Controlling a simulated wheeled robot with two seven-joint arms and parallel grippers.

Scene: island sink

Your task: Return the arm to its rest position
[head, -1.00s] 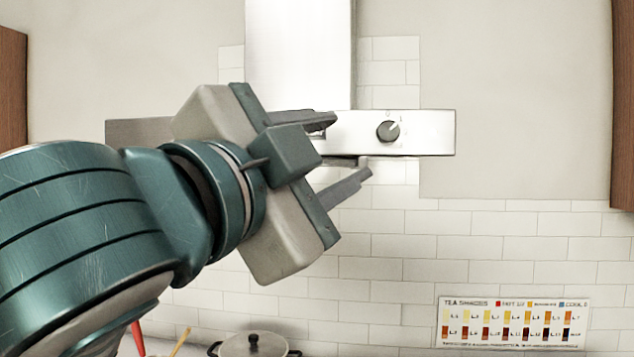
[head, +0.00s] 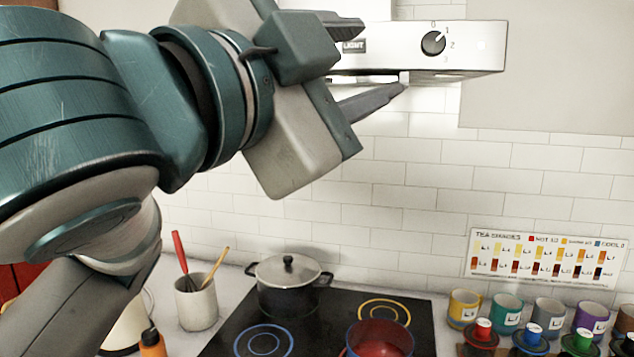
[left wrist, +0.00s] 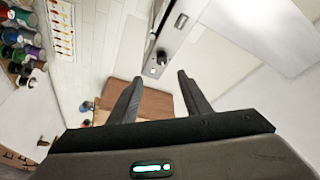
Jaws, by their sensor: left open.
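My left gripper (head: 384,62) is raised high at the upper left of the head view, in front of the range hood (head: 470,45). Its two fingers are apart with nothing between them. In the left wrist view the open fingers of my left gripper (left wrist: 158,92) point toward the wall, with a brown wooden cabinet (left wrist: 140,97) behind them. The hood (left wrist: 172,35) also shows there. My right gripper is in neither view.
Below is a black cooktop (head: 322,312) with a lidded pot (head: 287,292) and a red pot (head: 380,338). A utensil cup (head: 196,303) stands left of it. Several colored mugs (head: 463,308) stand at right under a tea chart (head: 545,255). The air below the gripper is clear.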

